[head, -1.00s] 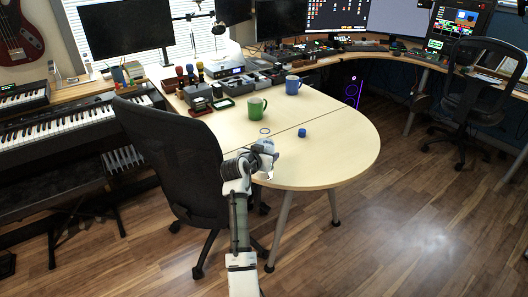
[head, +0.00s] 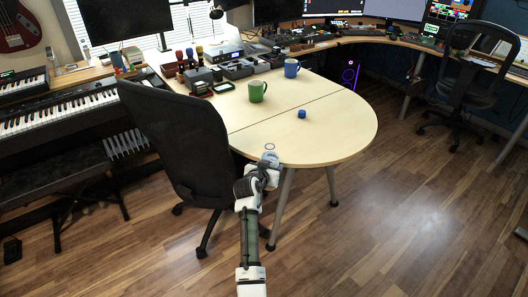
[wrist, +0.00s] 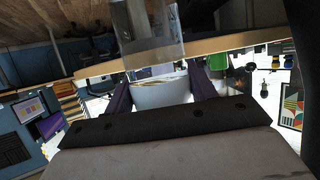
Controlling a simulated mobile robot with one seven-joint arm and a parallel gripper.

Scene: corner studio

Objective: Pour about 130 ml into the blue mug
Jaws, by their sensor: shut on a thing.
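The blue mug (head: 291,68) stands on the far part of the wooden table, beyond a green mug (head: 257,91). My gripper (head: 268,166) is at the table's near edge, well short of both mugs. In the wrist view, its purple fingers (wrist: 161,95) are shut on a pale, partly clear container (wrist: 160,92). In the head view, a thin ring (head: 269,147) above the gripper looks like the container's rim; the container appears roughly upright. Its contents cannot be made out. A small blue cap-like piece (head: 301,114) lies on the table.
A black office chair (head: 180,145) stands close at the table's left side. Boxes and small devices (head: 235,70) crowd the table's far left end. The table (head: 335,125) is clear at the right. Open floor lies in front and to the right.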

